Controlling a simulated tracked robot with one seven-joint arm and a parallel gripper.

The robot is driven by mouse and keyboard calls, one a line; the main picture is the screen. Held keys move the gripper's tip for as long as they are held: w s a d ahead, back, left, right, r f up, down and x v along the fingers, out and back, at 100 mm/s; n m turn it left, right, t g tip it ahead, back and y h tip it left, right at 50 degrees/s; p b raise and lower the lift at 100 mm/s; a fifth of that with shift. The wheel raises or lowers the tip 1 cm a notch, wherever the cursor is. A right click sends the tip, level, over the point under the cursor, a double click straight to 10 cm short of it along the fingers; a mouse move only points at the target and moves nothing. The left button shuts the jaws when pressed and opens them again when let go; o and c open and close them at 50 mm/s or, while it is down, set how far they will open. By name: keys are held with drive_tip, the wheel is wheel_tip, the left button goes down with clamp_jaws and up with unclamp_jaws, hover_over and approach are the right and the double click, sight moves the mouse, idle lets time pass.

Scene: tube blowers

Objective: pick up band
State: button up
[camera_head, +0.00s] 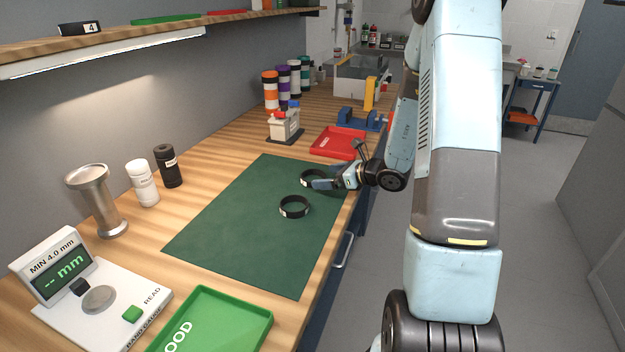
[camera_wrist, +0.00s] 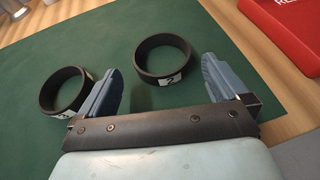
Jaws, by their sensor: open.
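Two black bands lie flat on the green mat (camera_head: 235,225). The nearer band (camera_head: 296,213) is clear of my gripper in the head view; it shows at the left in the wrist view (camera_wrist: 47,99), beside the outside of the left finger, which covers part of it. The farther band (camera_head: 304,178) is partly hidden by my gripper (camera_head: 321,184). In the wrist view this band (camera_wrist: 148,78), with a white label that seems to read 2, lies ahead of the gap between the fingers. My gripper (camera_wrist: 160,68) is open with nothing held; whether a finger touches a band I cannot tell.
A red tray (camera_head: 325,147) lies beyond the mat, also at upper right in the wrist view (camera_wrist: 262,35). A green tray (camera_head: 255,312) and a white gauge (camera_head: 120,296) stand at the near end. Bottles and a metal cup (camera_head: 97,200) line the wall. The mat's left part is bare.

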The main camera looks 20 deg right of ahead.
sight(304, 175)
drive_tip(key=x, duration=0.5)
drive_tip(key=shift+w+r, duration=0.2)
drive_tip(key=c, duration=0.8)
drive_tip(key=shift+r, duration=0.1)
